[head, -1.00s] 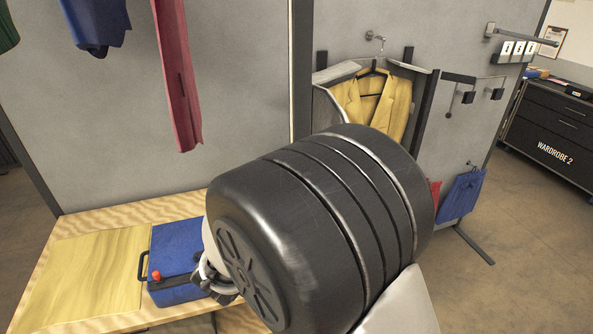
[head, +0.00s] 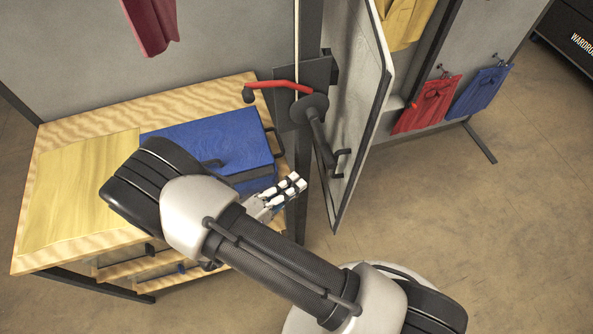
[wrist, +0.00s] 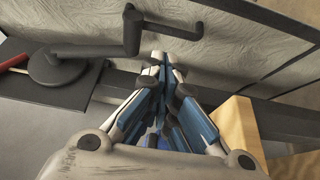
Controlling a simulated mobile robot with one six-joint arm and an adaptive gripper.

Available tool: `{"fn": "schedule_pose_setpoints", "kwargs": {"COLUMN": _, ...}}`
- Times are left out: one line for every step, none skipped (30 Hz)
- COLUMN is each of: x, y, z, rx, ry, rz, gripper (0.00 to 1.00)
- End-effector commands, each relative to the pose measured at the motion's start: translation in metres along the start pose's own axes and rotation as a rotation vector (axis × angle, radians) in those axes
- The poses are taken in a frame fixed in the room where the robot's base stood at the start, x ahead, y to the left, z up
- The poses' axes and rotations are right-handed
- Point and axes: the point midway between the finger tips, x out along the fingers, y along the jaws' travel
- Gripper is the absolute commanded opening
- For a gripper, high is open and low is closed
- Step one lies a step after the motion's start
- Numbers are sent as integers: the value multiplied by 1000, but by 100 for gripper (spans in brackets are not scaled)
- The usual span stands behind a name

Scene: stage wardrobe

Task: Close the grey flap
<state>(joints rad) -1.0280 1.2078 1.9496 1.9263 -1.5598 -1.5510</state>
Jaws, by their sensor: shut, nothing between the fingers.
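The grey flap (head: 352,120) stands open, swung out from the wardrobe panel, with a dark rim and a black handle (head: 340,160) on its near face. In the wrist view the flap (wrist: 225,50) fills the top, with its black bar handle (wrist: 133,35) at upper left. My gripper (head: 298,183) is shut and empty, left of the flap and a little below the handle in the head view. In the wrist view the fingertips (wrist: 163,62) are close to the handle and the flap's lower edge. Whether they touch is unclear.
A red lever (head: 280,85) on a dark round mount (head: 311,105) sits left of the flap. A blue case (head: 215,140) lies on the wooden table (head: 75,115). Red (head: 430,105) and blue (head: 482,90) garments hang to the right. The floor right of the flap is clear.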

Motion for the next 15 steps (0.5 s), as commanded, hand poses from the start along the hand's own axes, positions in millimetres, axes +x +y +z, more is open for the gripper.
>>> {"fn": "schedule_pose_setpoints", "kwargs": {"x": 10, "y": -1, "z": 1, "rx": -1, "ry": -5, "rz": 0, "gripper": 0}}
{"fn": "schedule_pose_setpoints", "kwargs": {"x": 16, "y": -1, "z": 1, "rx": 0, "ry": -7, "rz": 0, "gripper": 0}}
{"fn": "schedule_pose_setpoints", "kwargs": {"x": 24, "y": -1, "z": 1, "rx": 0, "ry": -6, "rz": 0, "gripper": 0}}
{"fn": "schedule_pose_setpoints", "kwargs": {"x": 30, "y": -2, "z": 1, "rx": 0, "ry": -6, "rz": -1, "gripper": 0}}
{"fn": "schedule_pose_setpoints", "kwargs": {"x": 35, "y": -2, "z": 1, "rx": 0, "ry": -5, "rz": -1, "gripper": 0}}
{"fn": "schedule_pose_setpoints", "kwargs": {"x": 43, "y": -2, "z": 1, "rx": 0, "ry": -6, "rz": -1, "gripper": 0}}
{"fn": "schedule_pose_setpoints", "kwargs": {"x": 48, "y": -1, "z": 1, "rx": 0, "ry": -5, "rz": -1, "gripper": 0}}
{"fn": "schedule_pose_setpoints", "kwargs": {"x": 53, "y": -1, "z": 1, "rx": 1, "ry": -5, "rz": -1, "gripper": 0}}
{"fn": "schedule_pose_setpoints", "kwargs": {"x": 59, "y": -1, "z": 1, "rx": 2, "ry": -4, "rz": -2, "gripper": 0}}
{"fn": "schedule_pose_setpoints", "kwargs": {"x": 63, "y": -1, "z": 1, "rx": 3, "ry": -5, "rz": -2, "gripper": 0}}
{"fn": "schedule_pose_setpoints", "kwargs": {"x": 66, "y": -1, "z": 0, "rx": 3, "ry": -3, "rz": -2, "gripper": 0}}
{"fn": "schedule_pose_setpoints", "kwargs": {"x": 70, "y": -1, "z": 1, "rx": 2, "ry": -3, "rz": -2, "gripper": 0}}
{"fn": "schedule_pose_setpoints", "kwargs": {"x": 73, "y": -1, "z": 1, "rx": 2, "ry": -3, "rz": -2, "gripper": 0}}
{"fn": "schedule_pose_setpoints", "kwargs": {"x": 75, "y": -1, "z": 0, "rx": 2, "ry": -2, "rz": -2, "gripper": 0}}
{"fn": "schedule_pose_setpoints", "kwargs": {"x": 77, "y": -1, "z": 0, "rx": 2, "ry": -1, "rz": -2, "gripper": 0}}
